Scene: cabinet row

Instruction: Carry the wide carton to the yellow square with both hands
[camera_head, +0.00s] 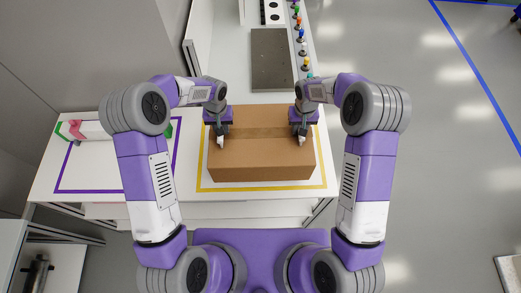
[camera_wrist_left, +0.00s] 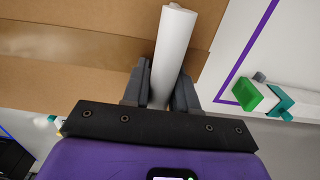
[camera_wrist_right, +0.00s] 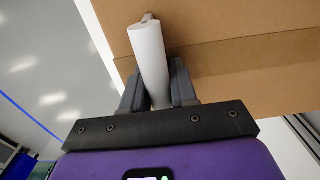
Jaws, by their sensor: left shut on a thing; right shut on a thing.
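The wide brown carton (camera_head: 262,160) is over the area inside the yellow square (camera_head: 262,188), whose outline shows on its left, front and right. I cannot tell whether the carton touches the white top or hangs just above it. My left gripper (camera_head: 220,139) is shut on a white handle at the carton's left part; this handle (camera_wrist_left: 174,45) also shows in the left wrist view. My right gripper (camera_head: 301,138) is shut on the matching white handle (camera_wrist_right: 150,55) at the carton's right part. The carton looks level.
A purple square outline (camera_head: 115,190) lies to the left, with a white, green-ended object (camera_head: 95,130) and a pink item at its far edge. A grey plate (camera_head: 271,60) and several coloured knobs (camera_head: 302,36) are beyond the carton. Open floor lies to the right.

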